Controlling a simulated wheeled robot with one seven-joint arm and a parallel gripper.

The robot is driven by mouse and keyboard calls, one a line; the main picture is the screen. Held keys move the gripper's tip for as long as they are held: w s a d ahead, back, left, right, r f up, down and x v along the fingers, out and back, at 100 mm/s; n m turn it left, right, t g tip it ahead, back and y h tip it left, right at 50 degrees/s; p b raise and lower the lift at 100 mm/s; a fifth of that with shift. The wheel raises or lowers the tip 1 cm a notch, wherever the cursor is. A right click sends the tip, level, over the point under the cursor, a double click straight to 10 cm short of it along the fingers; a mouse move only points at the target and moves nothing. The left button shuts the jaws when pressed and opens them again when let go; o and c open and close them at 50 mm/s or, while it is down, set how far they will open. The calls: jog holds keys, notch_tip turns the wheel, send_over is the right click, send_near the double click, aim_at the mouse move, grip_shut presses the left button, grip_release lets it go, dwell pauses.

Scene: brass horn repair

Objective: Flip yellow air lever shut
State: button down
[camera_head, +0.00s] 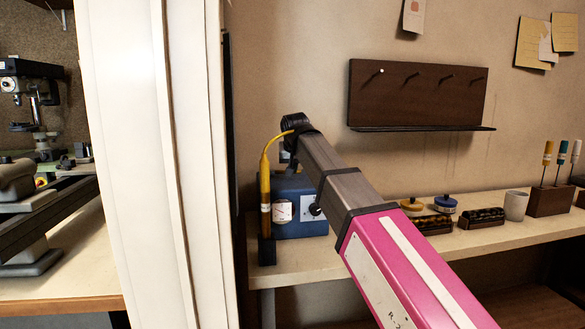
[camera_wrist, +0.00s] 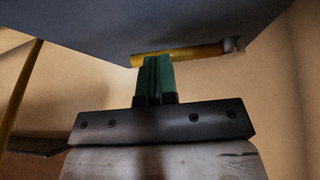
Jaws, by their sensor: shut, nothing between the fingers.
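The yellow air lever (camera_wrist: 192,54) shows in the wrist view as a yellow bar with a grey end, along the underside of a dark blue-grey surface. My gripper (camera_wrist: 155,62) has green fingers, shut together and empty. Its fingertips are at the left part of the lever, overlapping it in the picture; I cannot tell whether they touch. In the head view a blue box (camera_head: 290,225) with a round gauge (camera_head: 282,211) stands on the bench, partly behind my arm. My fingers and the lever cannot be made out there.
A yellow hose (camera_head: 265,172) stands left of the box, close to a white post (camera_head: 185,165). On the bench (camera_head: 400,250) to the right are yellow and blue spools, dark trays (camera_head: 482,218), a white cup (camera_head: 515,205) and a wooden holder (camera_head: 548,200). A pegboard (camera_head: 415,95) hangs above.

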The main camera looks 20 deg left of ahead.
jog(key=shift+w+a, duration=0.15)
jog(key=shift+w, duration=0.4)
jog(key=shift+s, duration=0.1)
jog(key=shift+s+r, duration=0.1)
jog(key=shift+s, duration=0.6)
